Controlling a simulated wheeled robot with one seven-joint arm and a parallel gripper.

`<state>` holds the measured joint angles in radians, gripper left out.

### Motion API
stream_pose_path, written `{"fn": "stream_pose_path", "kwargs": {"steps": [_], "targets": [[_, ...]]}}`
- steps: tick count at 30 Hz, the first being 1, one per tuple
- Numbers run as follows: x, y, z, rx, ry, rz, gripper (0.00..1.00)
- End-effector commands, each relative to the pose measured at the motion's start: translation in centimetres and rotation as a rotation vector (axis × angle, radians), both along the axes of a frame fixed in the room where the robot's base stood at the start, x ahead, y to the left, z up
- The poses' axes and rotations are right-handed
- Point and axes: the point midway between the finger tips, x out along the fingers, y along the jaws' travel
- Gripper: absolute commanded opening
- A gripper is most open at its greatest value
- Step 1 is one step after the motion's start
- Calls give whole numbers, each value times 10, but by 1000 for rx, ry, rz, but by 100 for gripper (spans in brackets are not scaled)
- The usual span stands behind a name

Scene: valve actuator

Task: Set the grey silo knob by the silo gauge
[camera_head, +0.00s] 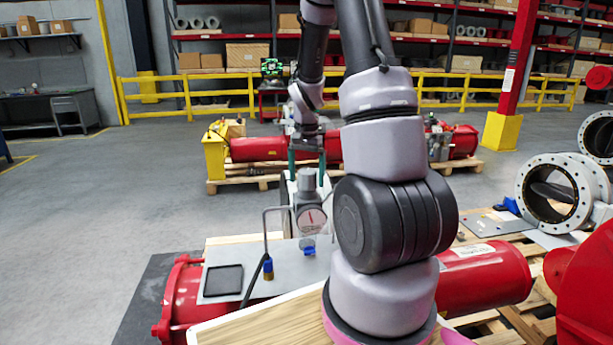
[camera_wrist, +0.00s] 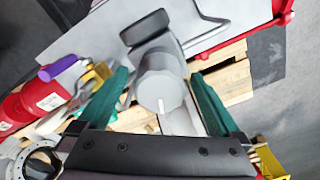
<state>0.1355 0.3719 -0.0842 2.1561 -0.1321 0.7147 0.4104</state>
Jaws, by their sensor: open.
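The grey knob (camera_head: 306,179) sits upright on top of a grey regulator body on the red actuator. The round gauge (camera_head: 312,221) is on the front of that body, with a white face and a reddish mark; its reading is too small to tell. My gripper (camera_head: 307,170) points down over the knob, its green fingers apart on either side of it. In the wrist view the knob (camera_wrist: 161,88) shows between the open fingers, with a white line on its top. I cannot tell whether either finger touches it. The gauge face is not readable in the wrist view.
A bent grey tube (camera_head: 266,222) and blue fittings stand left of the regulator on a grey plate (camera_head: 222,296). The red cylinder (camera_head: 485,279) lies to the right on a pallet. Another red actuator (camera_head: 262,148) lies behind. Open floor (camera_head: 90,220) is at left.

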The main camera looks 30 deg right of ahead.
Motion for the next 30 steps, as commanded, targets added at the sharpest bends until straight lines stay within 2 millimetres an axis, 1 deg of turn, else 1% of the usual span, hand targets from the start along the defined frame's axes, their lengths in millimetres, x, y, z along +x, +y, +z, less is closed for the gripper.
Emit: {"fn": "stream_pose_path", "kwargs": {"steps": [3,4,5,6,8,9,10,11,14,22,30], "targets": [[0,0,0,0,0,0,100],[0,0,0,0,0,0,96],[0,0,0,0,0,0,85],[0,0,0,0,0,0,69],[0,0,0,0,0,0,46],[0,0,0,0,0,0,31],[0,0,0,0,0,0,20],[0,0,0,0,0,0,17],[0,0,1,0,0,23,17],[-1,-1,1,1,-1,222,17],[-1,-1,1,0,-1,239,17]]}}
